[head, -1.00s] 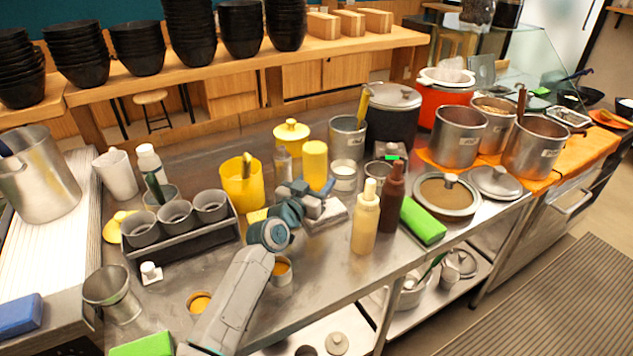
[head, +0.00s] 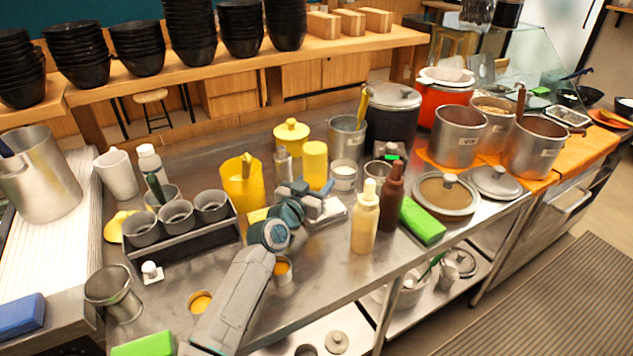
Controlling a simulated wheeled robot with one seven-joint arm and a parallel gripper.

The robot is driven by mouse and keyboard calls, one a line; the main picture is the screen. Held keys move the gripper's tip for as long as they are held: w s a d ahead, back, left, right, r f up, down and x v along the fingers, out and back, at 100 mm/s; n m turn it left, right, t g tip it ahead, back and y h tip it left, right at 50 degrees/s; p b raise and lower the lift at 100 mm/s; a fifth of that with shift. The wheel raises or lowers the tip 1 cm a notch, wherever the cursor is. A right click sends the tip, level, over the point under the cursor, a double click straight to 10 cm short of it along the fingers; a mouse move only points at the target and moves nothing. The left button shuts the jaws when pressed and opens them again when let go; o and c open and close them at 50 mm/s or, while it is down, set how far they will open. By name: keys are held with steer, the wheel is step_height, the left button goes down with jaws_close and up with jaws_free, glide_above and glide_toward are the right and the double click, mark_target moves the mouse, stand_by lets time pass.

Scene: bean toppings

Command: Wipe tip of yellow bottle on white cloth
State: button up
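A yellow cylindrical bottle (head: 314,165), flat end up, shows just above and behind my gripper (head: 318,204). Its lower end is hidden behind the fingers, and no tip shows. My gripper is low over the steel counter, pointing right. I cannot tell whether its fingers hold the bottle. A pale, folded cloth-like patch (head: 328,221) lies under and beside the fingers, partly covered by them. A pale yellow squeeze bottle (head: 364,224) stands upright to the right, tip up and apart from the gripper.
A brown bottle (head: 391,196) and a green block (head: 423,221) stand to the right. A yellow container (head: 241,187) and a rack of grey cups (head: 188,246) are to the left. Steel pots (head: 460,138) fill the back right. The front counter strip is partly clear.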

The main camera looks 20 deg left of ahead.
steer(key=shift+d, duration=0.1)
stand_by(0.3)
steer(key=shift+w+d+p, duration=1.35)
steer(key=shift+w+p, duration=0.15)
steer(key=shift+p, duration=0.4)
steer(key=shift+c, duration=0.2)
steer(key=shift+w+d+p, duration=0.35)
steer(key=shift+w+p, duration=0.05)
steer(key=shift+p, duration=0.05)
step_height(320, 180, up, 6)
steer(key=p, duration=0.6)
